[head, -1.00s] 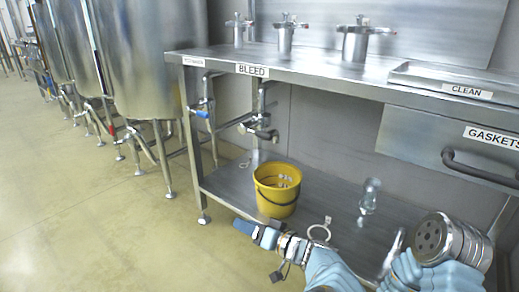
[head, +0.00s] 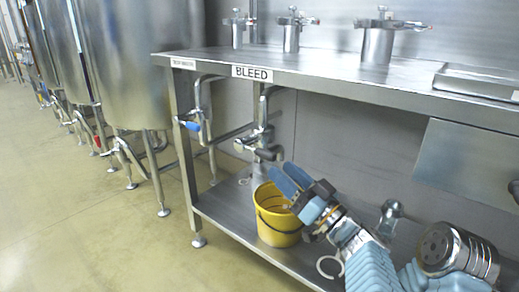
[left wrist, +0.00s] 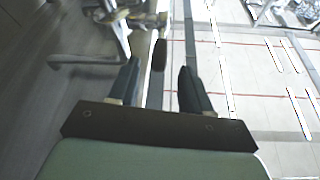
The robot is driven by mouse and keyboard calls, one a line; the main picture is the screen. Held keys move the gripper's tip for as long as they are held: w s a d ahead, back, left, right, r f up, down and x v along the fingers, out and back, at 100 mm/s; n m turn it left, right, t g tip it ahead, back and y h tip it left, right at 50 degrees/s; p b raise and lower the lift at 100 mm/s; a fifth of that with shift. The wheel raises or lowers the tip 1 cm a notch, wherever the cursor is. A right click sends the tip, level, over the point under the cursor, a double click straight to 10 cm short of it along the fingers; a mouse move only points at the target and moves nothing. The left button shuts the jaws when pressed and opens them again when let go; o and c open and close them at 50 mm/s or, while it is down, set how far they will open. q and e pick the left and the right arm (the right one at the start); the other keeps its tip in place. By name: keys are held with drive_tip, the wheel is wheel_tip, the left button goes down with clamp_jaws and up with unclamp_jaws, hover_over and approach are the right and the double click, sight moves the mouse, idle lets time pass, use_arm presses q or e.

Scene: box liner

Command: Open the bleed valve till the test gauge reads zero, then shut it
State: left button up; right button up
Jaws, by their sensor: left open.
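A steel pipe with a bleed valve (head: 262,138) hangs under the bench edge below the BLEED label (head: 252,72). Its dark handle or end sits just above the yellow bucket (head: 277,222). My left gripper (head: 283,178) is open, its blue fingers pointing up and left, just below and right of the valve. In the left wrist view, a dark oblong piece (left wrist: 159,55) appears between and beyond the fingers (left wrist: 158,80), not clearly touched. I cannot make out a gauge dial or reading. My right gripper is not in view.
Several clamped fittings stand on the bench top (head: 340,72). The lower shelf (head: 222,205) holds a ring (head: 329,267) and a shiny fitting (head: 390,215). Steel tanks (head: 120,60) stand left; the floor there is clear.

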sight(259, 150)
use_arm(q)
drive_tip(key=x, duration=0.9)
drive_tip(key=shift+c, duration=0.4)
drive_tip(key=shift+f, duration=0.1)
clamp_jaws()
